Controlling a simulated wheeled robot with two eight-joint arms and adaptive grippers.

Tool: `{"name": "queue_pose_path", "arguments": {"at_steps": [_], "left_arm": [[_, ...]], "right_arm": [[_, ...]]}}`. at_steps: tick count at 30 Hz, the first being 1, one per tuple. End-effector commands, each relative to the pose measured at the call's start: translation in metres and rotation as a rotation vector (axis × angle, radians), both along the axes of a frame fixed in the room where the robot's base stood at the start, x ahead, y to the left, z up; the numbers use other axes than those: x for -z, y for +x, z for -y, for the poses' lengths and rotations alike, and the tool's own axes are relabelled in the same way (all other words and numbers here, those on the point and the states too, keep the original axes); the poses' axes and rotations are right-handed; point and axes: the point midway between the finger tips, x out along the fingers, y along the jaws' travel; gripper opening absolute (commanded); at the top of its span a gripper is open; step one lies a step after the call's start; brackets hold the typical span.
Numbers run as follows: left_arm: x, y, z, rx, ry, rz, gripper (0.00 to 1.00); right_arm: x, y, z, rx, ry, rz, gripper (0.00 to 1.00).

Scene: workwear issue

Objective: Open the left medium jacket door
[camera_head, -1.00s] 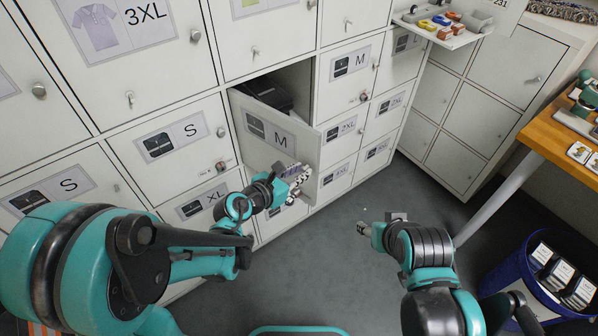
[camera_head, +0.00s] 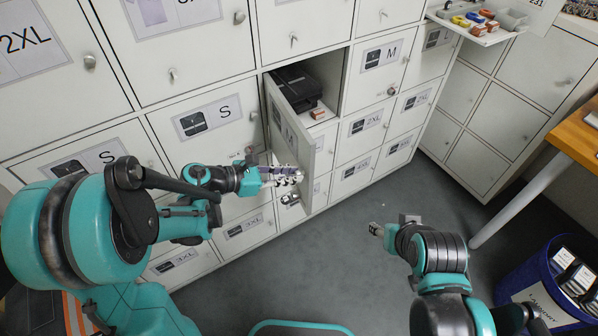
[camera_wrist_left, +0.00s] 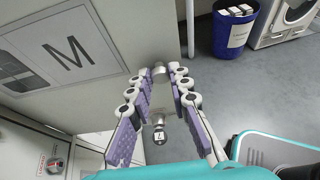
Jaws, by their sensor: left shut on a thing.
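The left medium jacket door (camera_head: 287,125) stands open, swung out from its compartment. Its M label (camera_wrist_left: 68,45) shows in the left wrist view. My left gripper (camera_head: 296,176) is at the door's lower free corner. In the left wrist view its purple-padded fingers (camera_wrist_left: 161,88) are on both sides of the metal knob (camera_wrist_left: 160,70) and shut on it. Inside the compartment lie dark folded jackets (camera_head: 296,88) and a small brown box (camera_head: 317,114). My right gripper (camera_head: 377,230) hangs over the floor, its fingers too small to judge.
Another closed M door (camera_head: 382,55) is to the right of the open compartment. A shelf with coloured items (camera_head: 480,25) juts out at upper right. A wooden table (camera_head: 578,135) and a blue laundry bin (camera_head: 535,290) stand at right. The floor before the lockers is clear.

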Motion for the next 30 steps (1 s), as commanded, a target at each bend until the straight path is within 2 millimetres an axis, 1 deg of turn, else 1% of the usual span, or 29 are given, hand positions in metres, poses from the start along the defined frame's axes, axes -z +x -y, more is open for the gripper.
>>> {"name": "queue_pose_path", "arguments": {"at_steps": [1, 6, 21, 22, 24, 30], "left_arm": [[0.0004, -0.0005, -0.0036, 0.006, 0.001, -0.001, 0.0], [0.0005, -0.0032, -0.0094, 0.03, 0.001, -0.001, 0.0], [0.0007, -0.0044, -0.0114, 0.04, 0.002, -0.001, 0.0], [0.0007, -0.0044, -0.0114, 0.04, 0.002, -0.001, 0.24], [0.0008, -0.0043, -0.0113, 0.04, 0.002, -0.001, 0.39], [0.0005, -0.0042, -0.0113, 0.04, 0.002, -0.001, 0.39]], "right_arm": [[0.0004, 0.0, 0.0, 0.0, 0.0, 0.0, 0.49], [0.0008, -0.0001, 0.0, 0.0, 0.0, 0.0, 0.49], [0.0009, -0.0001, 0.0, 0.0, 0.0, 0.0, 0.49], [0.0009, -0.0001, 0.0, 0.0, 0.0, 0.0, 0.49], [0.001, 0.0, 0.0, 0.0, 0.0, 0.0, 0.49], [0.0009, 0.0, 0.0, 0.0, 0.0, 0.0, 0.49]]}}
